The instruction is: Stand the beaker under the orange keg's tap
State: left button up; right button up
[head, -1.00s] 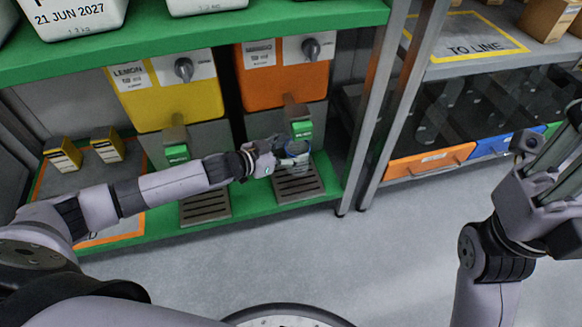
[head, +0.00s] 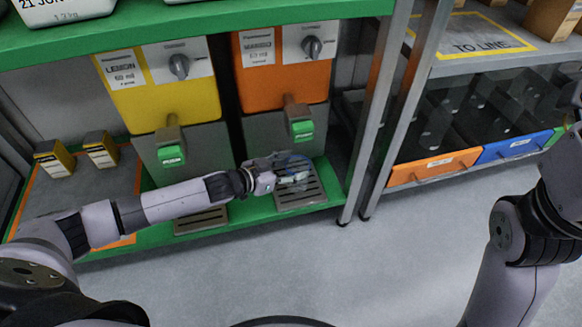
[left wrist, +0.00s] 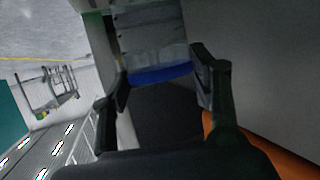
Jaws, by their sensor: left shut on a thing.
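The orange keg (head: 285,85) hangs in the rack, with a brown tap and green handle (head: 301,131) at its lower front. A slotted drip tray (head: 312,195) lies below the tap. My left gripper (head: 288,178) is shut on the clear beaker (head: 296,165), low over that tray and below the tap. In the left wrist view the two fingers (left wrist: 160,88) flank the see-through beaker, which has a blue band (left wrist: 160,75). The gripper partly hides the beaker; I cannot tell whether its base touches the tray.
A yellow keg (head: 165,95) with its own tap hangs to the left, above a second drip tray (head: 200,222). Small yellow-black boxes (head: 100,150) stand on the left. A metal rack post (head: 370,110) rises close to the right of the orange keg.

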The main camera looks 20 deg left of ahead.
pick_arm(q)
jog(key=shift+f, duration=0.15)
jog(key=o, duration=1.3)
jog(key=shift+c, duration=0.2)
